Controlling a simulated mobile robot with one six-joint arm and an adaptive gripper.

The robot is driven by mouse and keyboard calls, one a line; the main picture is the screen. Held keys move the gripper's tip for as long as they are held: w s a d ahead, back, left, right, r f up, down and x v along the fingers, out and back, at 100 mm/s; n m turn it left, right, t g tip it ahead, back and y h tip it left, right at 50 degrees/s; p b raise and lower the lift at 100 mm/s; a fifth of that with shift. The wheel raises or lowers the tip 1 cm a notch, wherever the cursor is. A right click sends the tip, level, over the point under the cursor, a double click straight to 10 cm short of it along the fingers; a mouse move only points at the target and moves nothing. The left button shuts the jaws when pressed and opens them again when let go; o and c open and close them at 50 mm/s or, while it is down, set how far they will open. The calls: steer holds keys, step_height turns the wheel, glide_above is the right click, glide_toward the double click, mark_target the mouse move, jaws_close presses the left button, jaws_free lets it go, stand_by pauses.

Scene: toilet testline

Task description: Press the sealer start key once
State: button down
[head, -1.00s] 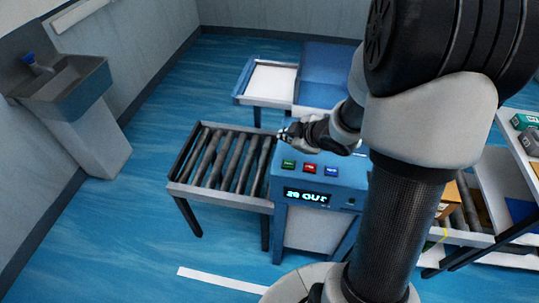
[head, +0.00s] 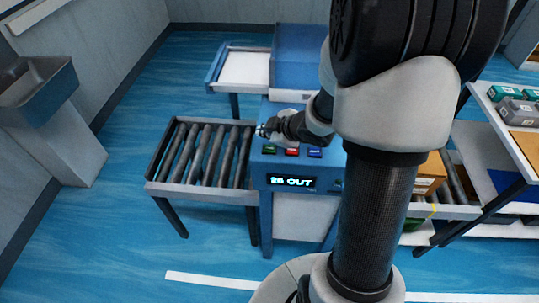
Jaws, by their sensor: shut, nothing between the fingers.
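The sealer is a blue machine (head: 257,205) in the middle of the head view. Its top panel carries a green key (head: 269,149), a red key (head: 292,152) and a blue key (head: 315,153) in a row. Their labels are too small to read, so I cannot tell which is marked start. A lit display (head: 291,182) on the front seems to read "26 OUT". My gripper (head: 265,131) is shut and empty, just behind the green key in the picture. I cannot tell its height above the panel. My arm hides the machine's right side.
A roller conveyor (head: 150,187) adjoins the sealer on the left. Behind stands a blue unit with a white tray top (head: 245,68). On the right are an orange-brown box (head: 430,170) on rollers and a rack with small boxes (head: 515,108). A sink (head: 35,90) stands far left.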

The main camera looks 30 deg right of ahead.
mark_target(267, 150)
steer(key=shift+f+b, duration=0.95)
steer(key=shift+f, duration=0.65)
steer(key=shift+f, duration=0.1)
steer(key=shift+f+b, duration=0.3)
